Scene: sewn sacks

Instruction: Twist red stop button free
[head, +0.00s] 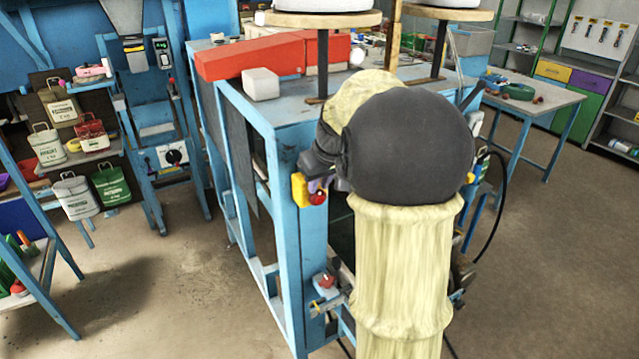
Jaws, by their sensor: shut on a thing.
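The red stop button (317,197) sits on a yellow housing (299,190) on the blue machine's front post. My gripper (318,186) is at this button, with its dark wrist just above and behind. It is shut on the red stop button, whose lower part shows below the fingers. My arm, with pale sleeves and a big dark joint, hides most of the gripper and the area to the right. I cannot make out how far the button is turned.
A second red button (325,281) sits lower on the same post. The blue machine table (262,112) carries a long red block (250,58) and a white block (261,84). Shelves with small sacks (111,184) stand at left. The floor between is clear.

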